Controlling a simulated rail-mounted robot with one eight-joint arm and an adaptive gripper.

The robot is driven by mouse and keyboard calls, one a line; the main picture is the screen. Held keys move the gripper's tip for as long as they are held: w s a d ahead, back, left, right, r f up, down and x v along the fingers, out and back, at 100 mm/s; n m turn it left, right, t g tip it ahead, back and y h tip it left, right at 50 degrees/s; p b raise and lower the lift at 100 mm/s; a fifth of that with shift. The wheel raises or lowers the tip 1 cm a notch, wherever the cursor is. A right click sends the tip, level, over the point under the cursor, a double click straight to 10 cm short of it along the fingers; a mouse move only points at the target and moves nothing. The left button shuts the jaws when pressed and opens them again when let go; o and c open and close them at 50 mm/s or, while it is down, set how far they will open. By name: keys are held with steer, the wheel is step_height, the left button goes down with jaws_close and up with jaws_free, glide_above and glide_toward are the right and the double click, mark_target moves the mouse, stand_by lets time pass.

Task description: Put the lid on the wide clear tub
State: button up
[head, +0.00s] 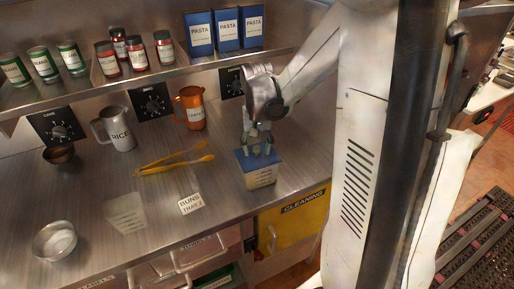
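My gripper (258,148) is in the head view, pointing down over a blue lid (248,161). Its fingertips are at or just above the lid's top; I cannot tell whether they touch it or how far apart they are. The lid lies over a squarish pale tub (262,178) with a label on its front, near the counter's front edge. The tub looks like the clear one, with pale contents. I cannot tell whether the lid is fully seated.
Yellow tongs (175,163), an orange jug (190,108), a grey rice jug (117,130) and a small dark bowl (60,155) stand on the counter. A buns tray card (191,204) and metal bowl (55,241) are nearer. A shelf (160,75) with jars runs behind.

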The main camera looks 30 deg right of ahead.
steer(key=shift+r, duration=0.1)
step_height(320, 180, up, 19)
steer(key=p, duration=0.4)
stand_by(0.9)
stand_by(0.4)
steer(key=s+a+f+n+t+b, duration=0.5)
steer(key=s+a+f+t+b, duration=0.2)
steer(key=s+a+f+b, duration=0.4)
steer(key=s+a+f, duration=0.1)
steer(key=s+a, duration=0.3)
steer(key=shift+s+n, duration=0.15)
steer(key=shift+n, duration=0.15)
steer(key=shift+f, duration=0.1)
stand_by(1.2)
